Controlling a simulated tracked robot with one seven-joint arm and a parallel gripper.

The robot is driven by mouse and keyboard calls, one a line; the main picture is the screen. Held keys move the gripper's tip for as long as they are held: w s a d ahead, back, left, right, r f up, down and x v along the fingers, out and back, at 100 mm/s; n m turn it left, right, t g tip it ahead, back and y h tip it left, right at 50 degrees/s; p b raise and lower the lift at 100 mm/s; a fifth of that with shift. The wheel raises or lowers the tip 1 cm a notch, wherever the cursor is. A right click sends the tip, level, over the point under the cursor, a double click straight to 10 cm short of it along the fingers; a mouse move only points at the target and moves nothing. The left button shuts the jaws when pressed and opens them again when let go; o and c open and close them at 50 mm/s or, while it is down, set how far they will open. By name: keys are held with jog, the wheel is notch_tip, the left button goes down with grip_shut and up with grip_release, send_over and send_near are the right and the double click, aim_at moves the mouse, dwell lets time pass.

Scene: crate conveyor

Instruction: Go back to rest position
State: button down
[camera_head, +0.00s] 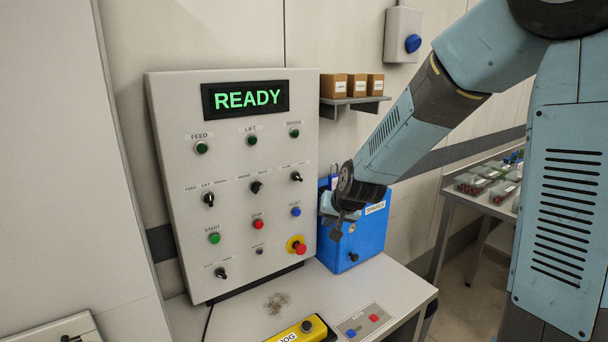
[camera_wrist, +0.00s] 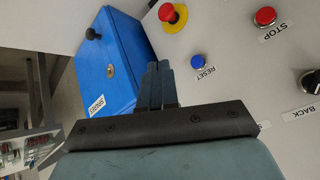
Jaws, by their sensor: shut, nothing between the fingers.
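My gripper (camera_wrist: 157,84) is shut and empty. In the wrist view its fingers point toward the control panel, between the blue box and the blue RESET button (camera_wrist: 198,61). In the head view my gripper (camera_head: 337,230) hangs in front of the blue box (camera_head: 371,235), just right of the panel. The control panel (camera_head: 233,130) stands upright with a green READY display (camera_head: 245,98). Whether the fingertips touch anything is hard to tell.
A yellow pendant (camera_head: 295,333) and a small two-button plate (camera_head: 364,322) lie on the table (camera_head: 398,284). A shelf with small boxes (camera_head: 357,86) is on the wall. A side table (camera_head: 462,194) with bins stands right.

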jog(key=s+d+r+h, duration=0.1)
jog(key=s+d+r, duration=0.4)
jog(key=s, duration=0.4)
jog(key=s+d+r+g+h, duration=0.1)
jog(key=s+d+r, duration=0.4)
jog(key=s, duration=0.5)
jog(key=s+d+r+h, duration=0.1)
jog(key=s+d+r, duration=0.4)
jog(key=s+d, duration=0.2)
jog(key=shift+s+n+g, duration=0.3)
jog(key=shift+s+g, duration=0.1)
jog(key=shift+s, duration=0.8)
jog(key=shift+a, duration=0.1)
